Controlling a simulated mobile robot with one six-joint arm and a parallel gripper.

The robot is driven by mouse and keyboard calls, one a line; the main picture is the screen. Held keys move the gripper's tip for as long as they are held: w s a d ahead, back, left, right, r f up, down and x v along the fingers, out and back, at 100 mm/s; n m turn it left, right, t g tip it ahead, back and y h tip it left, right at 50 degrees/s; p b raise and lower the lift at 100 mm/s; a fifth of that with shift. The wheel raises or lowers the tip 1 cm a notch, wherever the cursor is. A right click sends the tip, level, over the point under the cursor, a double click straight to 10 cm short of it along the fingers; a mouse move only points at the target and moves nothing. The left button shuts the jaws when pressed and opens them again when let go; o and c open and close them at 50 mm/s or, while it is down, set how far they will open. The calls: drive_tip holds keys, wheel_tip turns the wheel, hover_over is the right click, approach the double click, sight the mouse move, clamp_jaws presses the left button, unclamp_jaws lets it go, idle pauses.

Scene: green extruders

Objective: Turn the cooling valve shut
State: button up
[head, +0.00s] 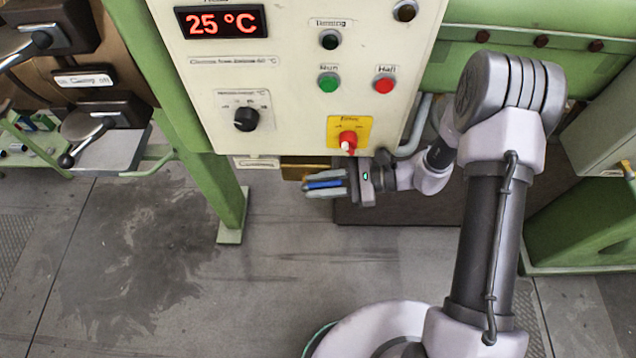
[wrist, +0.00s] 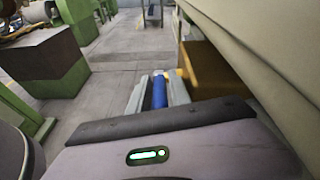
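A blue handle (head: 324,184), apparently the cooling valve's lever, lies level just below the control panel in the head view. My gripper (head: 312,185) reaches it from the right, with one grey finger on each side. In the wrist view the blue handle (wrist: 160,92) runs lengthwise between the two fingers (wrist: 159,88), which look closed against it. A brass-coloured block (head: 303,168) sits behind the fingers under the panel and shows to the right of them in the wrist view (wrist: 205,68). The valve's body and stem are not clearly visible.
The control panel (head: 290,70) hangs above my gripper, with a 25 °C display (head: 220,21) and a red switch on a yellow plate (head: 348,140). A green post (head: 228,205) stands to the left. Grey floor (head: 270,270) below is open.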

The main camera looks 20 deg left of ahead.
drive_tip(key=p+v, duration=0.3)
drive_tip(key=v, duration=1.4)
drive_tip(key=shift+d, duration=0.2)
drive_tip(key=shift+r, duration=0.1)
